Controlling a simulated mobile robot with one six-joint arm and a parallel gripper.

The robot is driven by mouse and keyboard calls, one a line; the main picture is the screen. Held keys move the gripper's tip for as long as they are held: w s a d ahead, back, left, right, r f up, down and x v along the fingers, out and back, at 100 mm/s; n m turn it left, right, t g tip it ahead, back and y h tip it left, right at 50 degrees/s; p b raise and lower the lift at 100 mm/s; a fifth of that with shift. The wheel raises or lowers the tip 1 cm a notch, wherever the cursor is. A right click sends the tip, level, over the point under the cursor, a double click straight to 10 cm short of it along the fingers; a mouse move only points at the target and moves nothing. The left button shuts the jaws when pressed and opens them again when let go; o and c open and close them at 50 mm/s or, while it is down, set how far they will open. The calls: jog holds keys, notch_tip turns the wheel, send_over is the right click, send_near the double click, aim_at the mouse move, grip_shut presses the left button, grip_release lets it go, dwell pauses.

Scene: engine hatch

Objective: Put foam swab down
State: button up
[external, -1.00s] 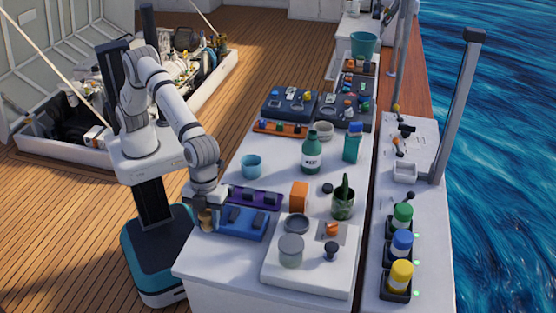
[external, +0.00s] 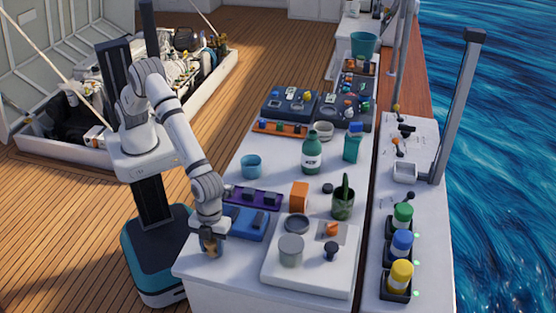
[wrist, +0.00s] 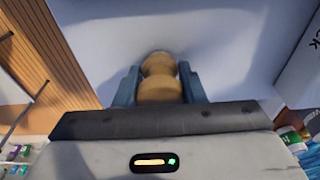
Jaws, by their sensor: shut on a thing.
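The foam swab (external: 210,246) is a tan, rounded piece. My gripper (external: 210,240) is shut on it at the near left end of the white counter, left of the blue tray. In the wrist view the swab (wrist: 160,80) sits between the two blue-grey fingers of my gripper (wrist: 159,88), with the pale counter surface beyond it. The swab points down close to the counter top; I cannot tell whether it touches. Its upper part is hidden by the gripper.
The blue tray (external: 246,232) with dark blocks is just right of my gripper. A purple rack (external: 238,194) lies behind it. A white board (external: 277,275) with a grey canister (external: 291,250) stands to the right. The counter's near left corner (external: 192,268) is bare.

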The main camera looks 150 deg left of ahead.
jog(key=shift+f, duration=0.25)
jog(key=o, duration=1)
jog(key=shift+r, duration=0.1)
jog(key=r, duration=0.4)
jog(key=s+r+b, duration=0.1)
jog(key=r, duration=0.3)
jog(key=a+r, duration=0.1)
jog(key=r, duration=0.3)
jog(key=shift+s+a, duration=0.1)
jog(key=shift+s, duration=0.1)
jog(key=s+d+r+n+t, duration=0.15)
jog(key=s+r, duration=0.25)
jog(key=s, duration=0.4)
jog(key=s+d+r+n+g, duration=0.1)
jog(key=s+d+r+n, duration=0.3)
jog(key=s, duration=0.5)
jog(key=s+n, duration=0.1)
jog(key=s, duration=0.6)
jog(key=s+f+n+t, duration=0.1)
jog(key=s, duration=0.6)
jog(key=s+f+n+y, duration=0.1)
jog(key=s, duration=0.6)
jog(key=shift+s+d+f+n, duration=0.15)
jog(key=shift+s+d+n, duration=0.1)
jog(key=shift+d, duration=0.15)
